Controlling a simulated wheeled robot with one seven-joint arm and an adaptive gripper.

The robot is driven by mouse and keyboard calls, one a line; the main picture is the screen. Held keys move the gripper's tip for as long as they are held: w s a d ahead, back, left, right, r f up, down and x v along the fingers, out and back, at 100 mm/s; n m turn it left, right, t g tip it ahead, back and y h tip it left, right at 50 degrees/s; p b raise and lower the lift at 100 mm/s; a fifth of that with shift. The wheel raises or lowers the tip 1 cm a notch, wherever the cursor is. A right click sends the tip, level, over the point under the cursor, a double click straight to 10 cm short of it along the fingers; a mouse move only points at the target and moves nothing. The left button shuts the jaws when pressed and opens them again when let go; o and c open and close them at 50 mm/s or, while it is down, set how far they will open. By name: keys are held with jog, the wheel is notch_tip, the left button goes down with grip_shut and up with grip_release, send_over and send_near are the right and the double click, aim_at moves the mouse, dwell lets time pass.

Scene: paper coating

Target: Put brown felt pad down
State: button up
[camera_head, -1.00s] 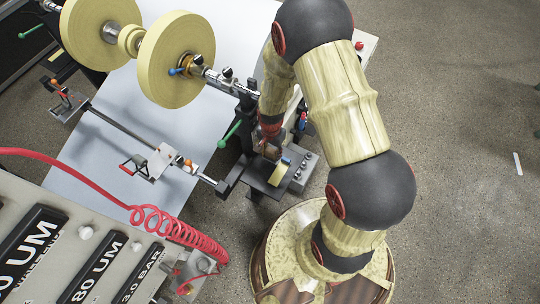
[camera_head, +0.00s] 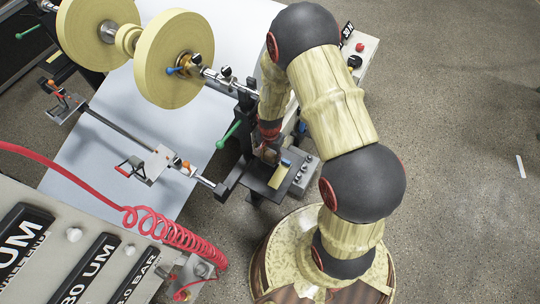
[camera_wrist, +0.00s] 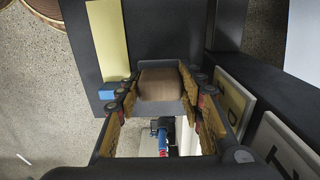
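The brown felt pad (camera_wrist: 161,84) lies between the fingertips of my gripper (camera_wrist: 161,90) in the wrist view. The fingers meet its two sides, so my gripper is shut on it. A dark tray-like platform (camera_wrist: 83,58) lies beyond the pad. It also shows in the head view (camera_head: 259,187). I cannot tell whether the pad touches the platform. In the head view my gripper (camera_head: 268,152) is above the platform's far end, and my arm and the fixture mostly hide the pad.
A yellow strip (camera_wrist: 106,42) and a blue block (camera_wrist: 107,95) are left of the pad in the wrist view. Dark walls stand at right. In the head view, large paper rolls (camera_head: 174,60), a green-handled lever (camera_head: 229,134) and a control box (camera_head: 303,176) are nearby.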

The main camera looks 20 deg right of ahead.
aim_at(270, 154)
jog(key=shift+o, duration=0.8)
jog(key=shift+r, duration=0.1)
notch_tip(270, 154, up, 12)
jog(key=p, duration=0.4)
